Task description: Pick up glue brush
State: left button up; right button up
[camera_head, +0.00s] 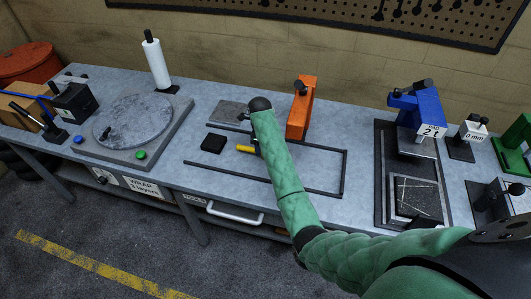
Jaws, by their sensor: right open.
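A short yellow handle (245,149), which looks like the glue brush, lies within the black-framed area in the middle of the bench. Its right end is hidden by my green-sleeved right arm. My right gripper (256,146) is mostly hidden behind the forearm; only a small dark part shows at the right end of the handle. It is open. I cannot tell whether its fingers are around the handle or only close to it. My left gripper is not in view.
A black block (213,143) lies left of the handle. An orange stand (300,108) rises behind my forearm. A round turntable (133,120) and white roll (156,62) are at left. A blue press (416,107) and black tray (443,205) stand at right.

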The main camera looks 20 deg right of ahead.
notch_tip(320, 180, down, 3)
jog(key=shift+r+p, duration=0.2)
jog(key=shift+p, duration=0.65)
jog(key=shift+f, duration=0.55)
grip_shut()
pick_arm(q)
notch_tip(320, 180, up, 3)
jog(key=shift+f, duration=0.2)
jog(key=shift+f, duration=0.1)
pick_arm(e)
jog(key=shift+r, duration=0.1)
